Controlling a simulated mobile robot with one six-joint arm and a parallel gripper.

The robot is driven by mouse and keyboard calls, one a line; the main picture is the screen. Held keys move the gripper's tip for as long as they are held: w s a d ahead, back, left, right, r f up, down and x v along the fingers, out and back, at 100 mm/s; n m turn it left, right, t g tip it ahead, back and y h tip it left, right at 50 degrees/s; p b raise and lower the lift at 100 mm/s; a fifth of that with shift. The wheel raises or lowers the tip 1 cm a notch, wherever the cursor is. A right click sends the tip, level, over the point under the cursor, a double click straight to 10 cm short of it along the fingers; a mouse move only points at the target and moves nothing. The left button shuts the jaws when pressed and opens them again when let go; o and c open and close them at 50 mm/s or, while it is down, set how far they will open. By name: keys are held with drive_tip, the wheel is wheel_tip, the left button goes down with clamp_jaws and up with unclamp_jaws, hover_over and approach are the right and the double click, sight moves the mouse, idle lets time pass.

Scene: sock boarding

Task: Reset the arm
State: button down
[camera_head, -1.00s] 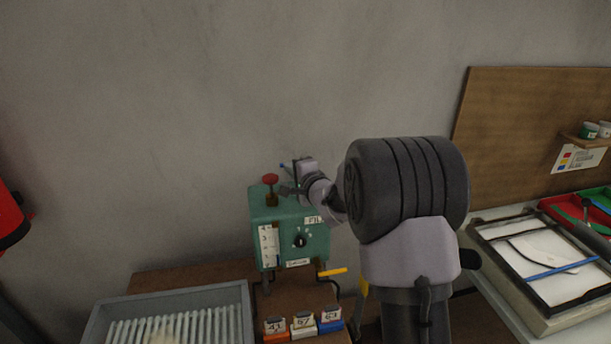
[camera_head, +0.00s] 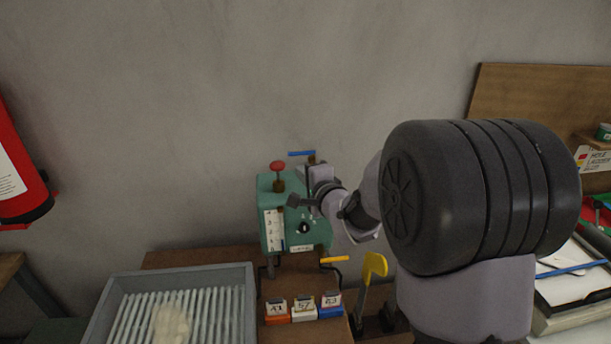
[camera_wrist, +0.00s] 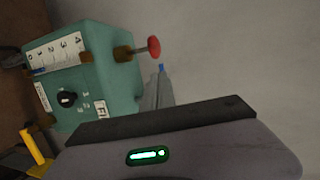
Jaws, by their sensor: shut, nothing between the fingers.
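My arm, with a big dark ribbed joint, fills the right of the head view.
The teal box (camera_head: 268,190) has a red knob (camera_head: 277,166), a dial and a scale. A grey ribbed tray (camera_head: 112,296), number blocks (camera_head: 304,309) and a yellow handle (camera_head: 375,265) are in front. A fire extinguisher (camera_head: 15,170) hangs left.

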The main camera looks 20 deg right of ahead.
drive_tip(key=s+a+f+n+g+b, duration=0.1)
drive_tip(key=s+a+f+n+g, duration=0.1)
drive_tip(key=s, duration=1)
drive_tip(key=s+a+f+n+g+b, duration=0.2)
drive_tip(key=s+n, duration=0.4)
drive_tip(key=s, duration=0.7)
drive_tip(key=s+a+f+n+g+b, duration=0.1)
drive_tip(key=s+a+n+g, duration=0.3)
drive_tip(key=s, duration=0.9)
drive_tip(key=shift+f+g+b, duration=0.4)
drive_tip(key=shift+g+b, duration=0.2)
drive_tip(key=shift+g, duration=0.4)
drive_tip(key=shift+s+a, duration=0.1)
drive_tip(key=shift+s, duration=0.05)
